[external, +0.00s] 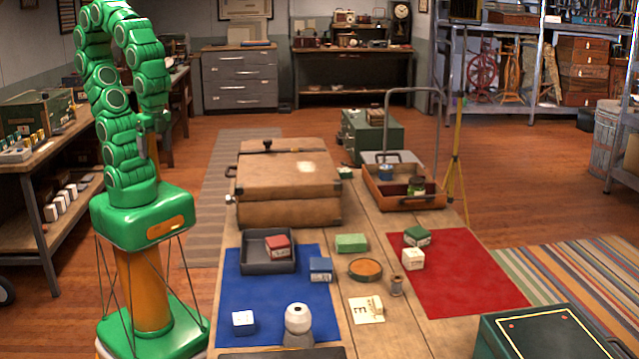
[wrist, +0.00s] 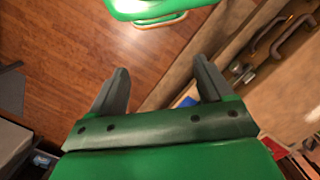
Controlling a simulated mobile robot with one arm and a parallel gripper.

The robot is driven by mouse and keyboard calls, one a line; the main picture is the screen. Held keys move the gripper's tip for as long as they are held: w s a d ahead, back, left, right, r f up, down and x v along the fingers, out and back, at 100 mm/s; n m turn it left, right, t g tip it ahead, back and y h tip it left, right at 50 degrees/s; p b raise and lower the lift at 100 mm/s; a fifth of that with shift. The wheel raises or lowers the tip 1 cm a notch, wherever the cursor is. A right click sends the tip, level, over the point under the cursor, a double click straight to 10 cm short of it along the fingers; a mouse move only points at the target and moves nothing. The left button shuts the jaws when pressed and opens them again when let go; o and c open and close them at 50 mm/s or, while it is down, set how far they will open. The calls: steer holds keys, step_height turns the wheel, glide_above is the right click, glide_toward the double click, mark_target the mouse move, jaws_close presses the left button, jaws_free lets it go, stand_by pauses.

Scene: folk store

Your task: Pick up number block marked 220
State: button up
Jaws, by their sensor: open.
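Several small blocks lie on the wooden table: a white block (external: 243,322), a blue block (external: 320,269) and a red block (external: 277,245) at the left. A flat green block (external: 352,243) is in the middle. A darker green block (external: 417,236) and another white block (external: 413,259) are at the right. Their markings are too small to read, so I cannot tell which is 220. My gripper (external: 147,148) hangs high beside the table's left side, away from the blocks. In the wrist view my gripper (wrist: 162,70) is open and empty above the floor and table edge.
A blue mat (external: 228,287) and a red mat (external: 460,285) lie on the table. A dark tray (external: 254,262) holds the red block. A white round-topped object (external: 298,320), a round orange-topped tin (external: 365,268) and a spool (external: 397,286) stand nearby. A brown case (external: 290,180) fills the back left.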

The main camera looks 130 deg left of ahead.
steer(key=w+a+r+m+y, duration=0.1)
steer(key=w+a+m+y, duration=0.5)
steer(key=w+a, duration=1.5)
steer(key=m+t+y, duration=0.6)
steer(key=m, duration=0.6)
glide_above(406, 254)
steer(key=s, duration=1.3)
step_height(406, 254, down, 11)
steer(key=w+d+f+m+t, duration=0.1)
steer(key=w+f+m, duration=0.1)
steer(key=w+f, duration=0.1)
steer(key=w+d+f+m+t+h, duration=0.1)
steer(key=w+f+m, duration=0.2)
steer(key=w+f, duration=0.1)
steer(key=w+d+f+m+t, duration=0.2)
steer(key=w+f, duration=0.1)
steer(key=f, duration=0.3)
steer(key=shift+w+d, duration=0.1)
steer(key=shift+w, duration=0.25)
steer(key=shift+x, duration=1.35)
steer(key=shift+s+f+x, duration=0.1)
steer(key=shift+s+x, duration=0.05)
steer(key=shift+x, duration=0.8)
steer(key=shift+s+f+x, duration=0.1)
steer(key=shift+s+x, duration=0.05)
steer(key=shift+x, duration=1.55)
